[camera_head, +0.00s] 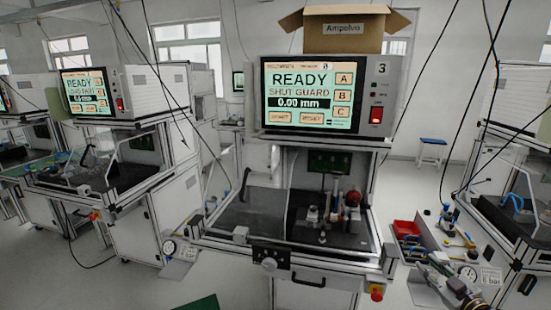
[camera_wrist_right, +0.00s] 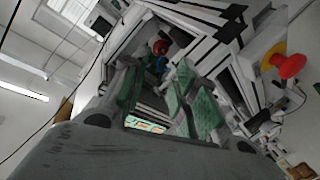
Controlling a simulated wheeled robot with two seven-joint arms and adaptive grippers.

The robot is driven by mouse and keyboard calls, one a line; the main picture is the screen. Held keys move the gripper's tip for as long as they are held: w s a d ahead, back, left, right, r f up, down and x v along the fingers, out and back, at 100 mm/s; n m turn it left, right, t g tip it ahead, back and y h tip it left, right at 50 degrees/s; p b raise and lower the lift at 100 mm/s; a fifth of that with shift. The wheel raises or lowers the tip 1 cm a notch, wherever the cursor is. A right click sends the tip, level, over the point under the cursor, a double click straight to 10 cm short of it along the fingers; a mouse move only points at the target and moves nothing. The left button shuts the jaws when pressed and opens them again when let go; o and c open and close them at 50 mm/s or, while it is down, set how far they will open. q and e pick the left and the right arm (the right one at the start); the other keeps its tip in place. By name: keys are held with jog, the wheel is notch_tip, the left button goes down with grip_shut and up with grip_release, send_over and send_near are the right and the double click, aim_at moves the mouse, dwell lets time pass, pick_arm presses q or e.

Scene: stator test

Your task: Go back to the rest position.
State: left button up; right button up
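My right gripper (camera_head: 447,280) is low at the right in the head view, in front of the test station's right side. In the right wrist view its two fingers with green pads (camera_wrist_right: 155,92) stand apart with nothing held between them. The test station (camera_head: 330,230) is in the middle of the head view. Its screen (camera_head: 306,94) reads READY, SHUT GUARD and 0.00 mm. My left gripper does not show in the head view.
A small side table with a red bin (camera_head: 406,229) and a round gauge (camera_head: 467,272) lies close to my right gripper. A red and yellow emergency button (camera_head: 377,292) sits at the station's front right corner. It also shows in the right wrist view (camera_wrist_right: 288,66). A cardboard box (camera_head: 343,29) stands on top.

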jog(key=s+d+f+m+g+h, duration=0.1)
jog(key=s+d+f+g+h, duration=0.15)
jog(key=d+f, duration=0.45)
jog(key=s+d+f+g+h, duration=0.1)
jog(key=s+d+f, duration=0.3)
jog(key=f, duration=0.6)
jog(key=s+d+f+m+g+h, duration=0.1)
jog(key=s+d+f+g, duration=0.15)
jog(key=d+f, duration=0.45)
jog(key=s+d+f+m+g+h, duration=0.15)
jog(key=s+f+g, duration=0.35)
jog(key=s+f, duration=1.75)
jog(key=s+a+f+g+y, duration=0.1)
jog(key=s+a+f+g, duration=0.1)
jog(key=s+a+f, duration=0.7)
jog(key=s+a+f+g+y, duration=0.1)
jog(key=s+a+f+g, duration=0.1)
jog(key=s+a+f, duration=0.7)
jog(key=w+a+f+y, duration=0.1)
jog(key=w+a+f, duration=0.1)
jog(key=a, duration=1.3)
jog(key=shift+w+a+y+p, duration=0.15)
jog(key=shift+a+y+p, duration=0.2)
jog(key=shift+y, duration=0.05)
